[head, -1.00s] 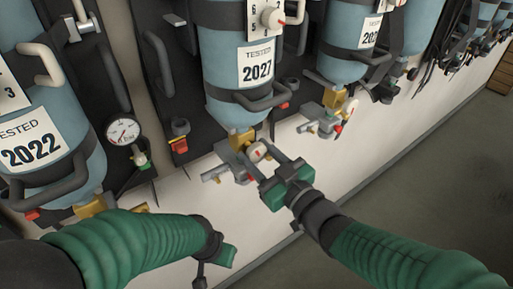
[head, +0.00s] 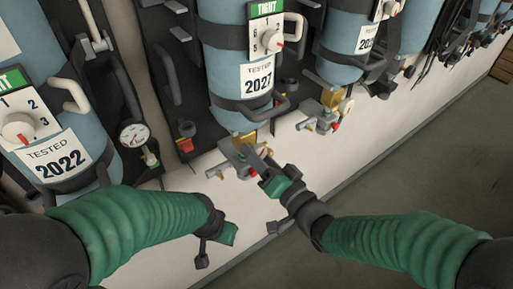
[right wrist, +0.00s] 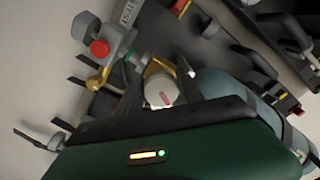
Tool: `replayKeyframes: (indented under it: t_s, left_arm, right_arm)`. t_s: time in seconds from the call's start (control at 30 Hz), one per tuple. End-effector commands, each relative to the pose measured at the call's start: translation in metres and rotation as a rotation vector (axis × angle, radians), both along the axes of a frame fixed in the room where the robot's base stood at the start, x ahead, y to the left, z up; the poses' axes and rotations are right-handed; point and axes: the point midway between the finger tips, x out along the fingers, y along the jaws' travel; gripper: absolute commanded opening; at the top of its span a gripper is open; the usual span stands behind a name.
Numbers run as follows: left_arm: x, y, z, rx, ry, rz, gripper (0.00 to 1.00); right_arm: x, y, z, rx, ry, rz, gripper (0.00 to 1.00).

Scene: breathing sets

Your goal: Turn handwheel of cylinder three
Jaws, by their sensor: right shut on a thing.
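The blue cylinder tagged 2027 (head: 232,70) hangs in the middle of the head view, with a brass valve (head: 244,139) at its lower end. Its small white handwheel with a red mark (right wrist: 160,91) shows between my fingers in the right wrist view. In the head view the wheel is mostly hidden by my right gripper (head: 257,163). That gripper is shut on the handwheel, its jaws seen nearly edge-on. My left gripper (head: 214,246) hangs low, left of the valve and apart from it; its jaw opening is unclear.
A cylinder tagged 2022 (head: 62,155) with a dial stands at left, beside a round gauge (head: 133,134). Another cylinder (head: 345,52) with its own brass valve (head: 330,97) is close on the right. The floor at lower right is clear.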

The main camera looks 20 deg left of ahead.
Motion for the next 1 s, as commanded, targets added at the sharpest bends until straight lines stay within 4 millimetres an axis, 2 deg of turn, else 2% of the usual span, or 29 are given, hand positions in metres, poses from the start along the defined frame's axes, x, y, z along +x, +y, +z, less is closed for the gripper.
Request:
replayKeyframes:
  t_s: [0.03,1.0]
  left_arm:
    - [0.000,0.000,0.008,0.000,0.000,0.000,0.36]
    - [0.000,0.000,0.086,0.000,0.000,0.000,0.36]
  right_arm:
    - [-0.001,-0.001,-0.003,0.016,0.049,0.000,0.04]
    - [-0.002,-0.001,0.001,0.587,0.776,-0.001,0.04]
